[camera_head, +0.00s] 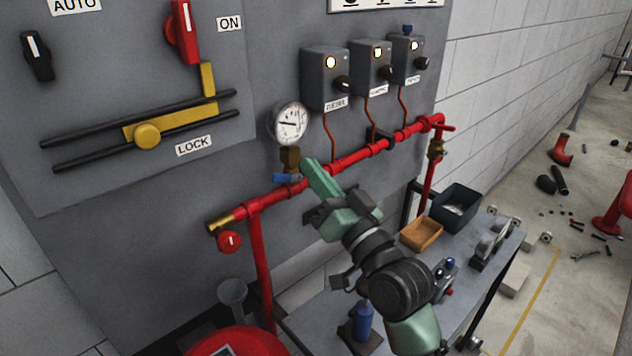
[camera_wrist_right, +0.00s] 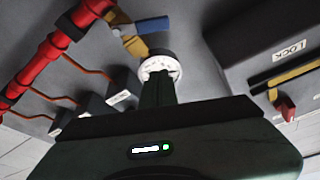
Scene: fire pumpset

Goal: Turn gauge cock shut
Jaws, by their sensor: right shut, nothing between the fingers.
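The pressure gauge (camera_head: 290,123) has a round white dial and stands on a brass gauge cock (camera_head: 290,160) above the red pipe. The cock's blue handle (camera_head: 286,178) points left, roughly along the pipe. In the right wrist view the blue handle (camera_wrist_right: 152,24), brass body (camera_wrist_right: 134,46) and gauge (camera_wrist_right: 161,68) show beyond the fingers. My right gripper (camera_head: 310,168) is green, shut and empty, its tip just right of the cock. Whether it touches the cock I cannot tell. Its fingers also show in the right wrist view (camera_wrist_right: 158,90). My left gripper is not in view.
The red pipe (camera_head: 346,160) runs along the grey panel behind my gripper. Three grey switch boxes (camera_head: 326,78) with lit lamps sit above it. The yellow lock bar (camera_head: 170,119) is at left. A bench (camera_head: 470,262) with bins and parts stands below right.

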